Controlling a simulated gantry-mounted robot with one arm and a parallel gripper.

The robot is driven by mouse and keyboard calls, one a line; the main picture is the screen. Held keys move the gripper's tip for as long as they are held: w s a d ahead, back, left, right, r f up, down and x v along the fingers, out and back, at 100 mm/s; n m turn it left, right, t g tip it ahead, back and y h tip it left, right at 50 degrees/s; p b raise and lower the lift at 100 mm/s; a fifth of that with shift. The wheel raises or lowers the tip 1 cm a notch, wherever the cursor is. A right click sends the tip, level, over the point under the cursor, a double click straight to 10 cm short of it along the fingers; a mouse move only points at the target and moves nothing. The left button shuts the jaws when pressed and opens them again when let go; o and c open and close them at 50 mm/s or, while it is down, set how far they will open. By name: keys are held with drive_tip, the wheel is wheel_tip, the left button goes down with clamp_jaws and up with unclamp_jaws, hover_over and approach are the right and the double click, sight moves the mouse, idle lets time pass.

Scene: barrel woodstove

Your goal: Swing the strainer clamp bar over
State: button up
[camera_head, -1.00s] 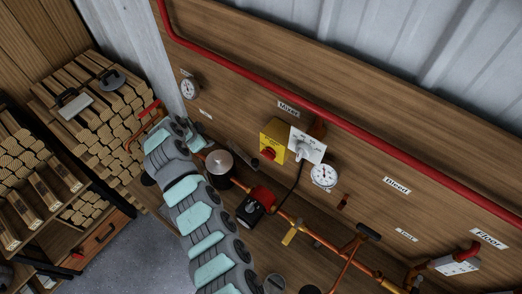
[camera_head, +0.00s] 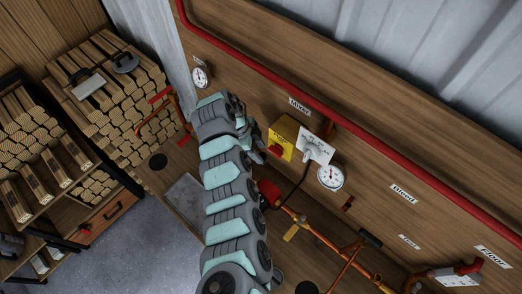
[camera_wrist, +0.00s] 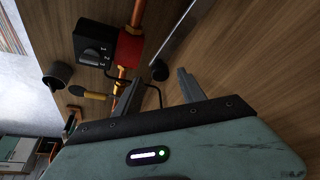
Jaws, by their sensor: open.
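I see no clear contact, and the depth between knob and fingers is hard to judge. In the head view my gripper (camera_head: 256,152) is at the panel left of the yellow box, mostly hidden by my wrist. The strainer body is hidden behind my arm there.
A red pump (camera_wrist: 130,47) with a black control box (camera_wrist: 93,43) sits on copper pipe close to my fingers. A yellow valve handle (camera_wrist: 92,95) is nearby. The yellow box (camera_head: 283,138), white dial plate (camera_head: 315,146) and gauge (camera_head: 330,177) are right of my gripper.

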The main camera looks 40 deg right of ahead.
drive_tip(key=shift+x, duration=1.05)
clamp_jaws()
idle(0.7)
